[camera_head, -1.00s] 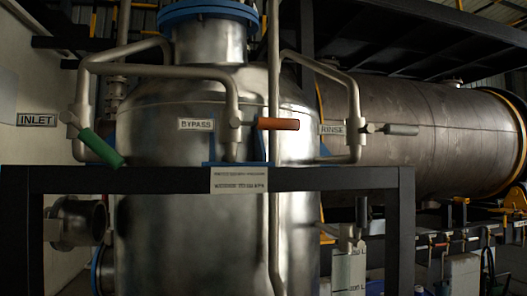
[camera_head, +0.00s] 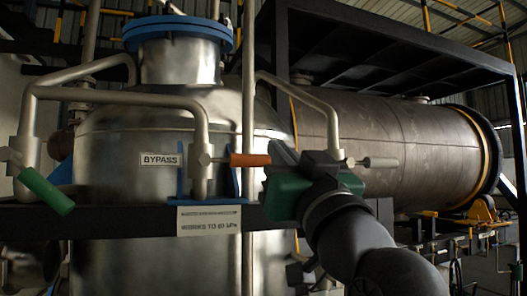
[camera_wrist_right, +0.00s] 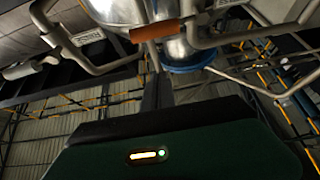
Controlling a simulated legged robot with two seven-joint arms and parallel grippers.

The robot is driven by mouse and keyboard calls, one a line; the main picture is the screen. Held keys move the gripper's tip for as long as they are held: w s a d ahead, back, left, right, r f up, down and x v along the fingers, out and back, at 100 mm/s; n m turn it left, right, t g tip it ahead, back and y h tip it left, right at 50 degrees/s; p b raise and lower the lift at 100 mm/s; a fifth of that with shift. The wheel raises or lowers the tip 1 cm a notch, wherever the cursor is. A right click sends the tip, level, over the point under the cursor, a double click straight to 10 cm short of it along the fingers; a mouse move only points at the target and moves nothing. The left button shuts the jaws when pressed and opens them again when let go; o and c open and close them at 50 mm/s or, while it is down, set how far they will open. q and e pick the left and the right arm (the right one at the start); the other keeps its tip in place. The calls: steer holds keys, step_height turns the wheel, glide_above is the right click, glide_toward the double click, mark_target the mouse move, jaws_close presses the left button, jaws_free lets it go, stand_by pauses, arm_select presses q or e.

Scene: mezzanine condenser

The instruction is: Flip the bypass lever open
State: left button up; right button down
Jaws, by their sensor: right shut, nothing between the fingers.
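The bypass lever (camera_head: 250,160) has an orange-brown handle that points level to the right from its valve on a pale pipe. The BYPASS label (camera_head: 160,160) is left of that valve. My right gripper (camera_head: 281,155), green and black, is shut and empty, close to the right end of the orange handle. I cannot tell whether they touch. In the right wrist view the orange handle (camera_wrist_right: 155,30) shows beyond the dark fingers (camera_wrist_right: 157,92). My left gripper is not in view.
A green-handled lever (camera_head: 47,191) hangs tilted at the left. A grey-handled lever (camera_head: 380,162) sits right of my gripper. A dark rail (camera_head: 110,222) with a white notice (camera_head: 208,220) crosses in front of the steel vessel (camera_head: 125,120). Pale pipes run above.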

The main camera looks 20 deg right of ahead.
step_height(320, 180, up, 6)
steer(key=p, duration=0.7)
glide_above(239, 161)
steer(key=s+d, duration=0.2)
steer(key=d, duration=0.2)
steer(key=f, duration=0.3)
steer(key=f+b, duration=0.1)
steer(key=f, duration=0.1)
steer(key=shift+w+a, duration=0.2)
steer(key=shift+w, duration=0.1)
steer(key=shift+w+f, duration=0.1)
steer(key=shift+w, duration=0.05)
